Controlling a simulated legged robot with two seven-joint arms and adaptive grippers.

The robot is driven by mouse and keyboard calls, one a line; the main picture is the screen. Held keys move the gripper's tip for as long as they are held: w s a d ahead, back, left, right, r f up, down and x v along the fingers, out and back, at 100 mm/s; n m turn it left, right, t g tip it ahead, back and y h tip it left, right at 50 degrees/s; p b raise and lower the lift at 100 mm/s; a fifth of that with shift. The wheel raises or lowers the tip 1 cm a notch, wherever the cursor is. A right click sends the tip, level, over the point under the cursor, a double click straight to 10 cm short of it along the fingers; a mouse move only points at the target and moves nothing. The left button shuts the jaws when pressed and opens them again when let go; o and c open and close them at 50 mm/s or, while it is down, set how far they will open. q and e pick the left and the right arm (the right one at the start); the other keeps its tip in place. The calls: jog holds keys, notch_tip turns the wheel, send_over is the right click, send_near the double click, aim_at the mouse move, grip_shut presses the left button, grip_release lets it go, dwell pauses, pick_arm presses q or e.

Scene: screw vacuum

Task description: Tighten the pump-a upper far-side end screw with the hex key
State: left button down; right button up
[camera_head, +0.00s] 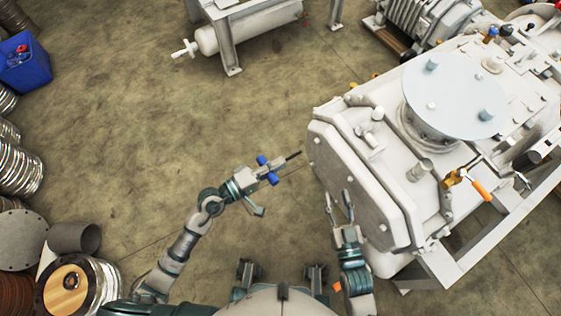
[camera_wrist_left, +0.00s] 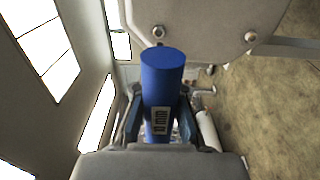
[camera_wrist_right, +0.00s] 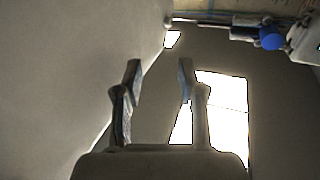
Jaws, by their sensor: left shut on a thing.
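The hex key (camera_head: 293,156) has a blue handle and a thin dark shaft pointing right toward the pump. My left gripper (camera_head: 266,171) is shut on the blue handle (camera_wrist_left: 162,90), left of the pump and apart from it. The large grey pump (camera_head: 345,175) has a flat end plate facing left; the left wrist view shows end screws at its edge, one (camera_wrist_left: 158,32) above the handle and another (camera_wrist_left: 250,36) to the right. I cannot tell which is the upper far-side one. My right gripper (camera_head: 340,206) is open and empty, close in front of the end plate. The blue handle (camera_wrist_right: 271,38) also shows in the right wrist view.
The pump stands on a light frame (camera_head: 470,262). An orange-handled valve (camera_head: 481,190) is on its right side. A blue container (camera_head: 25,65) and metal coils and flanges line the left edge. A white tank (camera_head: 245,30) stands at the back.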

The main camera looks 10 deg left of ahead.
aim_at(293, 155)
pick_arm(q)
jog(key=a, duration=0.3)
jog(key=d, duration=0.2)
jog(key=w+d, duration=0.1)
jog(key=d, duration=0.1)
jog(key=w+d, duration=0.1)
jog(key=d, duration=0.1)
jog(key=shift+w+d, duration=0.1)
jog(key=shift+d, duration=0.15)
jog(key=shift+p+x, duration=0.3)
jog(key=shift+x, duration=0.65)
jog(key=shift+a, duration=0.65)
jog(key=shift+a+r, duration=0.15)
jog(key=shift+d, duration=0.55)
jog(key=shift+a, duration=0.35)
pick_arm(e)
jog(key=shift+a+f+g, duration=0.15)
jog(key=shift+f+g, duration=0.2)
jog(key=shift+f, duration=0.15)
jog(key=shift+a+f+g, duration=0.15)
jog(key=shift+f+g, duration=0.2)
jog(key=shift+f, duration=0.15)
